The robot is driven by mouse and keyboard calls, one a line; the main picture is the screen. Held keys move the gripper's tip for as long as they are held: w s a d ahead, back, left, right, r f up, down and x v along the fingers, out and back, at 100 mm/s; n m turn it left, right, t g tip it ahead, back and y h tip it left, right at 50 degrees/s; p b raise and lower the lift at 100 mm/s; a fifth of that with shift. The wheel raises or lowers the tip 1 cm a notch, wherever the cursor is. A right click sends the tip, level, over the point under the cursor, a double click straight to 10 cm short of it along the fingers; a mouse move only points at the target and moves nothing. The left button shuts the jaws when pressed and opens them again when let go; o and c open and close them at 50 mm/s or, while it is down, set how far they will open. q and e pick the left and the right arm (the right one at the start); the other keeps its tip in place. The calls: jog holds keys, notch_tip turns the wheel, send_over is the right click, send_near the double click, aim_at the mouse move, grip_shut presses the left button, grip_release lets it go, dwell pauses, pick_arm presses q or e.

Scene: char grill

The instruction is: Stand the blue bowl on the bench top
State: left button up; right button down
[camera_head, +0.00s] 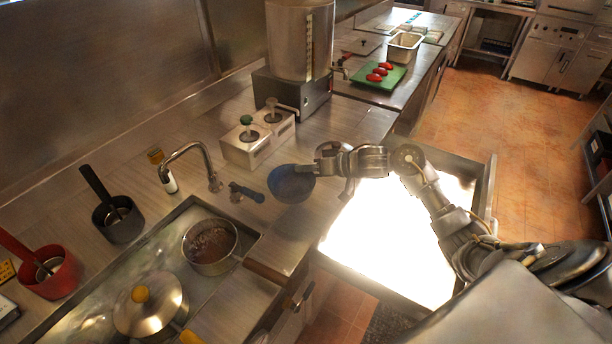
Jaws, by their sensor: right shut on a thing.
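The blue bowl (290,186) is at the middle of the head view, over the front part of the bench top (330,122). My right gripper (308,170) reaches in from the right and is shut on the bowl's right rim. The bowl looks roughly upright. I cannot tell whether its base touches the bench top or hangs just above it. My left gripper is not in view.
An open drawer (487,195) with a glaring white inside sits below my right arm. A tap (208,165), a blue-handled tool (246,193) and pump dispensers (245,145) stand left of the bowl. A pot (211,262) sits in the sunken basin. Bench space behind the bowl is clear.

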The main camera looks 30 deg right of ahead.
aim_at(305, 177)
jog(key=shift+w+f, duration=0.15)
notch_tip(305, 177, down, 3)
jog(key=shift+w+p, duration=0.15)
jog(key=shift+p, duration=0.35)
jog(key=shift+f, duration=0.2)
jog(key=shift+f, duration=0.15)
jog(key=c, duration=1.6)
grip_release()
jog(key=b+v, duration=0.1)
jog(key=v, duration=1.1)
jog(key=shift+b, duration=0.35)
jog(key=shift+d, duration=0.1)
